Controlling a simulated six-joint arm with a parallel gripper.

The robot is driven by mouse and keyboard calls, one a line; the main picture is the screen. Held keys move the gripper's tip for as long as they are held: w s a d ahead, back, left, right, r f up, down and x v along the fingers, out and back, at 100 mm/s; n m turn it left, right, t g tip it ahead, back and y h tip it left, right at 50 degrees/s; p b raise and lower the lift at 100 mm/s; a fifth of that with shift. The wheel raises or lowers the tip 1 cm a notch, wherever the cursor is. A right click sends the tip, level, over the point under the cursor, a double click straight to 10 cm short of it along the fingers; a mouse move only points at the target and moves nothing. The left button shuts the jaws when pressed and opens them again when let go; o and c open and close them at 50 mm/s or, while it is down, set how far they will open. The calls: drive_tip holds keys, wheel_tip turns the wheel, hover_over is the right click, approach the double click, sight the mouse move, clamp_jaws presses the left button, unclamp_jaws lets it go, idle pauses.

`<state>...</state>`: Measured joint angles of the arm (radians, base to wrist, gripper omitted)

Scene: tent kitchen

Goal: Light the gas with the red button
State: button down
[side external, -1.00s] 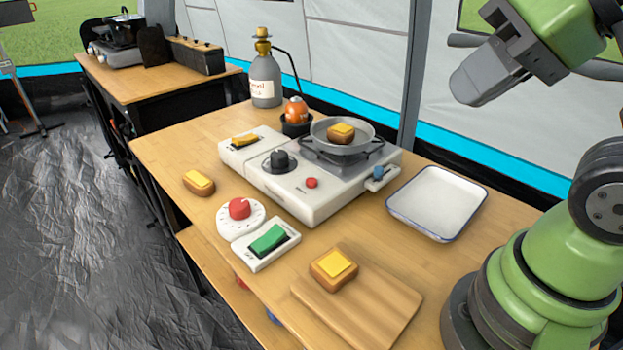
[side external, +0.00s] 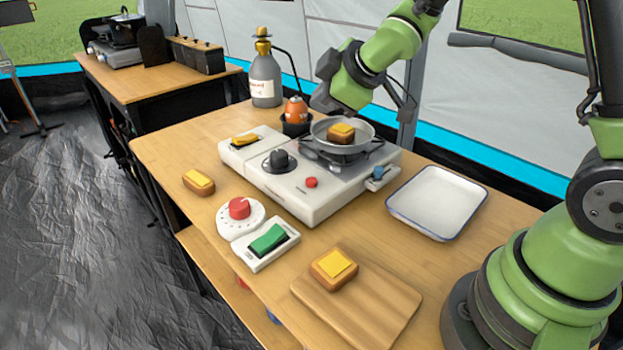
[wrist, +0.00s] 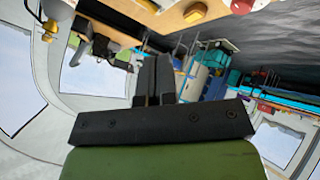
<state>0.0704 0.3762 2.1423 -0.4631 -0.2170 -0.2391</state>
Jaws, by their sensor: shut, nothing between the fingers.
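The red button (side external: 311,182) is small and round, on the front of the white gas stove (side external: 325,200), right of the black knob (side external: 280,160). A grey pan (side external: 360,134) with a cheese-topped piece of bread (side external: 341,134) in it sits on the burner; no flame shows. My gripper (side external: 323,103) is in the air behind the pan, near the orange canister and well away from the red button. In the wrist view my gripper (wrist: 155,75) is shut, its two dark fingers together and empty. The button cannot be made out in the wrist view.
A white tray (side external: 430,235) is to the right. A red dial (side external: 239,208), a green switch (side external: 268,238) and a cutting board (side external: 385,310) with cheese-topped bread lie in front.

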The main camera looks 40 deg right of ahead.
sight(311, 182)
drive_tip(key=f+n, duration=0.1)
drive_tip(key=w+a+f+y, duration=0.1)
drive_tip(key=w+f+n, duration=0.1)
drive_tip(key=f, duration=0.1)
drive_tip(key=shift+a+n+y, duration=0.15)
drive_tip(key=shift+n+y, duration=0.15)
drive_tip(key=shift+f, duration=4.4)
drive_tip(key=shift+s+f, duration=0.1)
drive_tip(key=shift+f, duration=0.3)
drive_tip(key=shift+f, duration=0.55)
drive_tip(key=shift+r, duration=1)
